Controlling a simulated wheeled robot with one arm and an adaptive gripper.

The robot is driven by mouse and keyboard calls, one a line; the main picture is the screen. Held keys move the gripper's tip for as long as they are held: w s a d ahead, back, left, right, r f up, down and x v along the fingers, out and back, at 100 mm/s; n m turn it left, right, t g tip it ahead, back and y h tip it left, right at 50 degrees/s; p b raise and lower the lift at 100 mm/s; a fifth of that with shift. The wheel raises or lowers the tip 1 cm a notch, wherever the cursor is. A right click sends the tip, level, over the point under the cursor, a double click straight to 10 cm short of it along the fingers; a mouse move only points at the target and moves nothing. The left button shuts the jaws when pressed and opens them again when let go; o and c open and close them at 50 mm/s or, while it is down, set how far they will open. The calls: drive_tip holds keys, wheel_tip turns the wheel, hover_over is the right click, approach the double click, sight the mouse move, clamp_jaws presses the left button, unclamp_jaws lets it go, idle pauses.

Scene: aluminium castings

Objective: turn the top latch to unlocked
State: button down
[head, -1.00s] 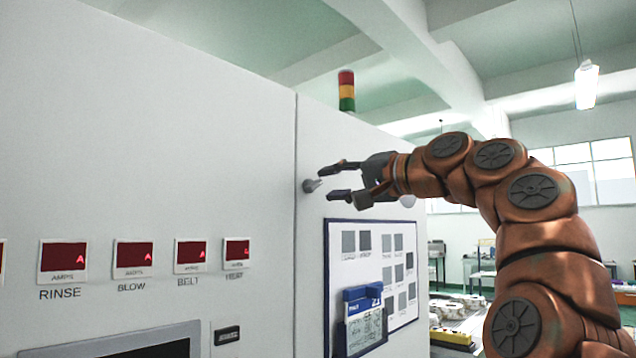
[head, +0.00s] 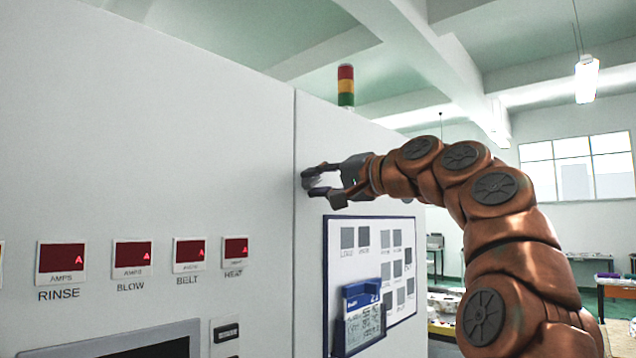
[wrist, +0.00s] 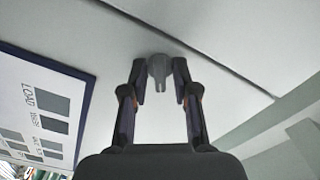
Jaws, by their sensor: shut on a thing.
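The top latch (wrist: 158,70) is a small grey knob with a narrow tab, on the white cabinet door close to the door seam. In the wrist view it sits between the two fingertips of my gripper (wrist: 160,82). In the head view my gripper (head: 312,183) reaches in from the right, with its fingertips at the door beside the seam. The fingers are shut on the latch. In the head view the fingers largely cover the latch, so its angle is hard to tell there.
A blue-framed board (head: 400,313) with grey squares hangs below my gripper, and a blue document holder (head: 361,318) is fixed to it. Red displays (head: 132,254) line the left panel. A red, yellow and green signal light (head: 346,86) stands above the cabinet.

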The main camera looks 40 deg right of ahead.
drive_tip(key=shift+n, duration=0.4)
drive_tip(key=shift+f+n+b, duration=0.1)
drive_tip(key=shift+n+b, duration=0.55)
drive_tip(key=shift+n, duration=0.25)
drive_tip(key=n, duration=0.3)
drive_tip(key=shift+n, duration=3.1)
drive_tip(key=c, duration=1.2)
unclamp_jaws()
